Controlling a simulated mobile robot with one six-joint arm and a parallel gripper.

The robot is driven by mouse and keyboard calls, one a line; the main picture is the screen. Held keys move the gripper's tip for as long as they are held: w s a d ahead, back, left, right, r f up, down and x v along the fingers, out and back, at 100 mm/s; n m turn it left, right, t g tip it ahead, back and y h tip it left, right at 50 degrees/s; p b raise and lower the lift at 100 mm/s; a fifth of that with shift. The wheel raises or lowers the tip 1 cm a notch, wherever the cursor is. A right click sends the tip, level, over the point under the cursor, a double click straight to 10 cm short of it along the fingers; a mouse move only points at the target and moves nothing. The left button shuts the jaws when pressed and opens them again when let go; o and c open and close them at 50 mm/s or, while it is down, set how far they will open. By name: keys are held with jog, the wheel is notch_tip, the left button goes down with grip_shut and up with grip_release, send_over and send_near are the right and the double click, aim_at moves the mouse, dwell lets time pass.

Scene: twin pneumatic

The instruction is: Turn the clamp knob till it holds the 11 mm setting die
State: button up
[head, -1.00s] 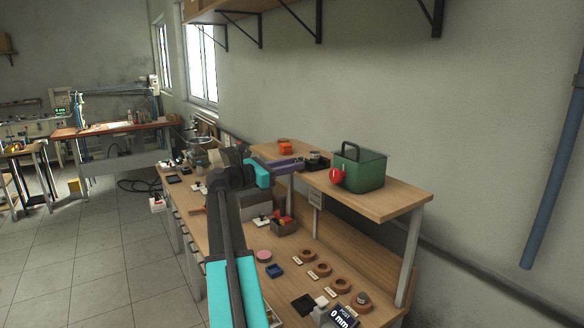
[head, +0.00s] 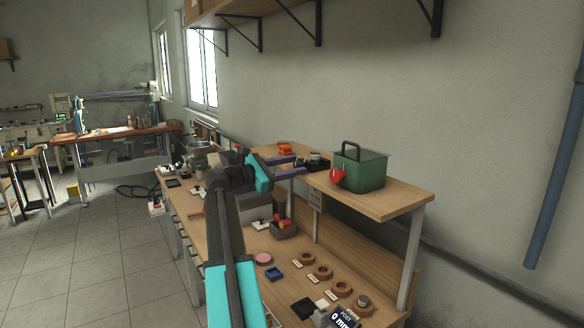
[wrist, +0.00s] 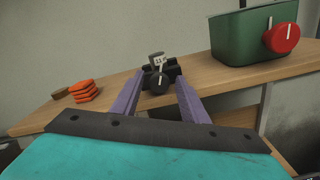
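The clamp (wrist: 174,70) is a small black device on the raised wooden shelf, with a dark round knob (wrist: 159,83) bearing a white line on its front. A grey setting die (wrist: 156,59) with a label that seems to read 11 stands at its top. Whether the jaws grip the die I cannot tell. In the head view the clamp (head: 317,160) is small, beyond my fingers. My gripper (wrist: 158,77) is open, its two purple fingers apart, pointing at the clamp with the knob between them in the picture. Contact is not visible. The gripper also shows in the head view (head: 299,164).
A green box (wrist: 238,38) with a red knob (wrist: 282,38) stands right of the clamp on the shelf (head: 385,198). An orange stack (wrist: 84,91) lies to the left. Below, the bench holds several brown rings (head: 323,272) and a display (head: 344,318) reading 0 mm.

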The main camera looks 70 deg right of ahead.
jog(key=shift+n+p, duration=0.4)
jog(key=shift+n, duration=0.1)
jog(key=shift+r+n+p, duration=0.1)
jog(key=shift+n+p, duration=1)
jog(key=shift+n, duration=0.6)
jog(key=shift+w+a, duration=0.15)
jog(key=shift+w, duration=0.05)
jog(key=b+v, duration=0.4)
jog(key=v, duration=1)
jog(key=w+a+f+n+t, duration=0.1)
jog(key=w+a+f+n, duration=0.1)
jog(key=w+f, duration=0.3)
jog(key=w+a+f+n+t+h, duration=0.1)
jog(key=w+a+f, duration=0.3)
jog(key=f, duration=0.6)
jog(key=shift+w+a+f+n+t, duration=0.25)
jog(key=shift+w+n+t, duration=0.35)
jog(key=shift+w+n, duration=0.45)
jog(key=shift+w, duration=0.15)
